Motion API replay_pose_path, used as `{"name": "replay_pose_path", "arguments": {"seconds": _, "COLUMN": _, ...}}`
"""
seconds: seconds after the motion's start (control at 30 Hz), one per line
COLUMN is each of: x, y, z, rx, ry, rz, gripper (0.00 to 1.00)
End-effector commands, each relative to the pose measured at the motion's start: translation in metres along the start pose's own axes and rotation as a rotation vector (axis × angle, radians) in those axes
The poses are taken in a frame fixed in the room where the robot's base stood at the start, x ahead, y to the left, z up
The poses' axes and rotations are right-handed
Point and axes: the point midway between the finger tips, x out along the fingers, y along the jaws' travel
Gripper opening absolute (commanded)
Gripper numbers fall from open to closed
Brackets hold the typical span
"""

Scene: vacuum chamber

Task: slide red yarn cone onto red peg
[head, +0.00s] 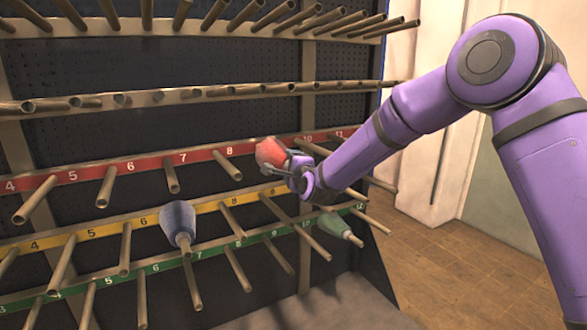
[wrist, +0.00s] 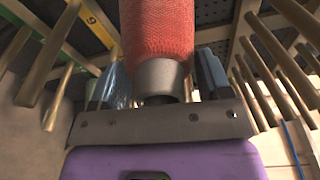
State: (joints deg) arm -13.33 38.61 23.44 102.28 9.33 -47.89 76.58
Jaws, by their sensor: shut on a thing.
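The red yarn cone (head: 269,153) is held at the end of my gripper (head: 285,164), in front of the red rail (head: 130,168) between the numbers 8 and 10. In the wrist view the red cone (wrist: 158,30) stands between the two fingers of my gripper (wrist: 163,78), with its grey collar and open end toward the palm. My gripper is shut on the cone. Red-row pegs (head: 228,165) stick out to the left of it, below the numbers. The peg behind the cone is hidden, so I cannot tell whether the cone is around one.
A blue cone (head: 178,222) sits on a peg lower left, and a green cone (head: 338,228) on a peg lower right. Bare pegs (head: 275,88) stick out in rows above and below. Open floor (head: 450,270) lies right of the rack.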

Motion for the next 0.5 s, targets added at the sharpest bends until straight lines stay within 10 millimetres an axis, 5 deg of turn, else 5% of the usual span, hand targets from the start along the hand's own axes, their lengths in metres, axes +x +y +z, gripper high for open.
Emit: {"name": "replay_pose_path", "arguments": {"seconds": 0.5, "x": 0.018, "y": -0.001, "z": 0.003, "rx": 0.001, "ry": 0.0, "rz": -0.003, "gripper": 0.16}}
